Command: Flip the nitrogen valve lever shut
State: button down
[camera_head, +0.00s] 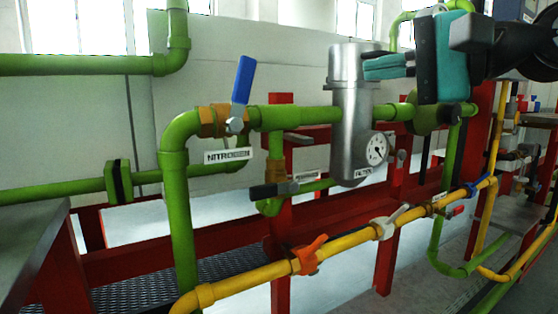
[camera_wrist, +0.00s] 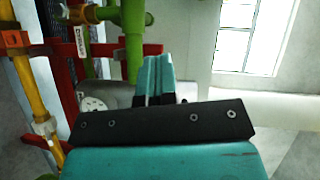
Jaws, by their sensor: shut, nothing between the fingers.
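The nitrogen valve's blue lever (camera_head: 243,80) stands up from a brass valve body (camera_head: 214,121) on the green pipe, leaning slightly right. A white NITROGEN label (camera_head: 228,156) hangs just below it. My gripper (camera_head: 366,68), teal and black, is shut and empty, to the right of the lever and apart from it. Its fingertips point left and overlap the top of the silver filter in the picture. In the wrist view the closed teal fingers (camera_wrist: 157,78) show with nothing between them; I cannot make out the blue lever there.
The silver filter housing (camera_head: 348,120) with a round gauge (camera_head: 376,149) stands between lever and gripper in the picture. A black-handled valve (camera_head: 270,190) is below. A yellow pipe (camera_head: 250,279) carries an orange handle (camera_head: 309,254) and a white one (camera_head: 390,222). Red frame posts (camera_head: 281,240) stand behind.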

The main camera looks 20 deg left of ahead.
aim_at(241, 96)
jog(key=s+a+m+g+y+p, duration=0.1)
jog(key=s+a+g+y+p, duration=0.2)
jog(key=a+p, duration=0.7)
jog(key=s+a+g, duration=0.1)
jog(key=a, duration=0.1)
jog(key=shift+a+f+y, duration=0.3)
jog(key=shift+y, duration=0.1)
dwell(0.8)
jog(key=shift+r, duration=0.1)
